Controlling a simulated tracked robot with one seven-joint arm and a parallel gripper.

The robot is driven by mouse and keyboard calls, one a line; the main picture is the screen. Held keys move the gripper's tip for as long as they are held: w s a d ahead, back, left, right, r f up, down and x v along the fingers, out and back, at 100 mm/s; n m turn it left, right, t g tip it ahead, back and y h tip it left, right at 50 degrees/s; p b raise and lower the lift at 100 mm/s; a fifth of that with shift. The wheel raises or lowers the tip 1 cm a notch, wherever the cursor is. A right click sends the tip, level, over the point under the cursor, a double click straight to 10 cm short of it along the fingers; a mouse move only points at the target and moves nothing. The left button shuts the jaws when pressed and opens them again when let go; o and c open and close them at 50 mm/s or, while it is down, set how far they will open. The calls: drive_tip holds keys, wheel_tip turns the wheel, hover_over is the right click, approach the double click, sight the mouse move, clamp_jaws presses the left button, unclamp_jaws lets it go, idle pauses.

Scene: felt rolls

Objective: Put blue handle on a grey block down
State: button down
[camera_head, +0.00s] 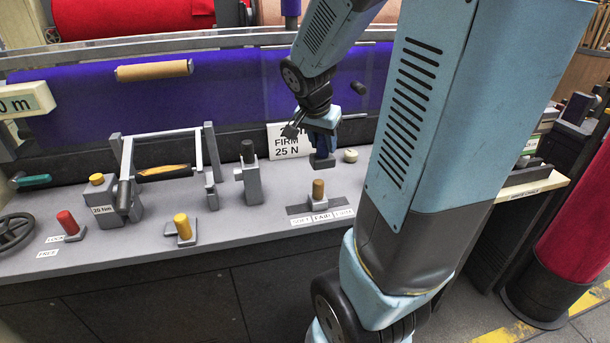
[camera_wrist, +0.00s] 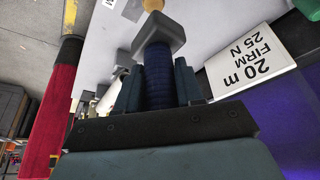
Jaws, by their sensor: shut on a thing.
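The blue handle (camera_wrist: 158,78) stands between my gripper's (camera_wrist: 158,92) two dark fingers in the wrist view, and the fingers are shut on it. Its grey block (camera_wrist: 158,38) is at the far end of the handle, beyond the fingertips. In the head view my gripper (camera_head: 322,138) points down above the grey desk (camera_head: 265,225). The held block (camera_head: 322,162) appears small and dark below the fingers, seemingly clear of the desk top. The fingers hide most of the handle there.
A "FIRM 25 N" card (camera_head: 288,141) stands behind. A grey lever post (camera_head: 250,180) is to the left. Bare desk lies between the knobs.

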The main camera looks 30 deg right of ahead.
drive_tip(key=shift+s+d, duration=0.1)
drive_tip(key=shift+d, duration=0.25)
drive_tip(key=shift+d+f, duration=0.1)
drive_tip(key=shift+w+d+f, duration=0.1)
drive_tip(key=shift+w+f, duration=0.05)
drive_tip(key=shift+w, duration=0.2)
drive_tip(key=shift+w+d+f, duration=0.5)
drive_tip(key=shift+w+f, duration=1.55)
drive_tip(key=shift+w, duration=0.05)
drive_tip(key=shift+w+d+f, duration=0.5)
drive_tip(key=shift+w+f, duration=1.5)
drive_tip(key=shift+w, duration=0.15)
drive_tip(key=shift+w+d+f, duration=0.5)
drive_tip(key=shift+w+f, duration=1.55)
drive_tip(key=shift+w, duration=0.05)
drive_tip(key=shift+f, duration=0.15)
drive_tip(key=c, duration=0.7)
unclamp_jaws()
